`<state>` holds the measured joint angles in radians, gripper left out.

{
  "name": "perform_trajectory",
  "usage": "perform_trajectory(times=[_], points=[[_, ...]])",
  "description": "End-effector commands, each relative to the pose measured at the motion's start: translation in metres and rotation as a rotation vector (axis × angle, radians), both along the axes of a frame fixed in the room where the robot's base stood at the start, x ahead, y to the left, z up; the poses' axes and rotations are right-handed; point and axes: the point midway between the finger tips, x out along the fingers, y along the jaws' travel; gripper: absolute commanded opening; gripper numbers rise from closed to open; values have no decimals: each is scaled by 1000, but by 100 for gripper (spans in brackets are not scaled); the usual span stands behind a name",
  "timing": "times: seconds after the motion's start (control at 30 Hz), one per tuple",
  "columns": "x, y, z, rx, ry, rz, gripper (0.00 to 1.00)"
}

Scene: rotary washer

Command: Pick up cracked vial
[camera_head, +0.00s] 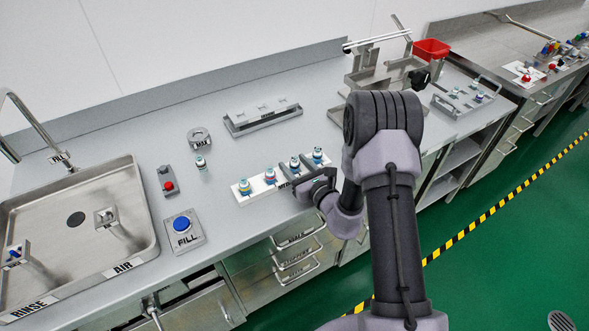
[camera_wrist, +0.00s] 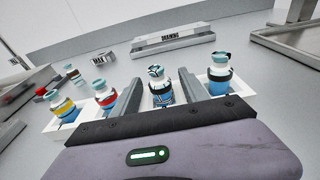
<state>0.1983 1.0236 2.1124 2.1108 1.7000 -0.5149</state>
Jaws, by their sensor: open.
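A blue vial with dark crack-like lines (camera_wrist: 161,88) stands upright in a white rack (camera_head: 243,197), between vials on both sides; it also shows in the head view (camera_head: 295,164). In the wrist view, my gripper (camera_wrist: 160,77) is open, with one grey finger on each side of this vial. I cannot tell whether either finger touches it. The other rack vials are a yellow-banded one (camera_wrist: 62,107), a red-banded one (camera_wrist: 104,96) and a blue-and-white one (camera_wrist: 220,72) right of my right finger.
A long metal holder (camera_head: 262,116) lies behind the rack. A FILL button (camera_head: 183,227) and a sink (camera_head: 75,180) are to the left. Open counter lies between rack and holder.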

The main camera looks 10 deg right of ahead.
Motion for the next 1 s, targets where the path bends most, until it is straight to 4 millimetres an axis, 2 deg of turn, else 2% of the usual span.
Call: perform_trajectory(times=[0.23, 0.5, 0.83, 1.0], points=[[4, 1, 0, 0, 1, -1, 52], [4, 1, 0, 0, 1, -1, 0], [4, 1, 3, 0, 0, 0, 0], [4, 1, 23, 0, -1, -1, 0]])
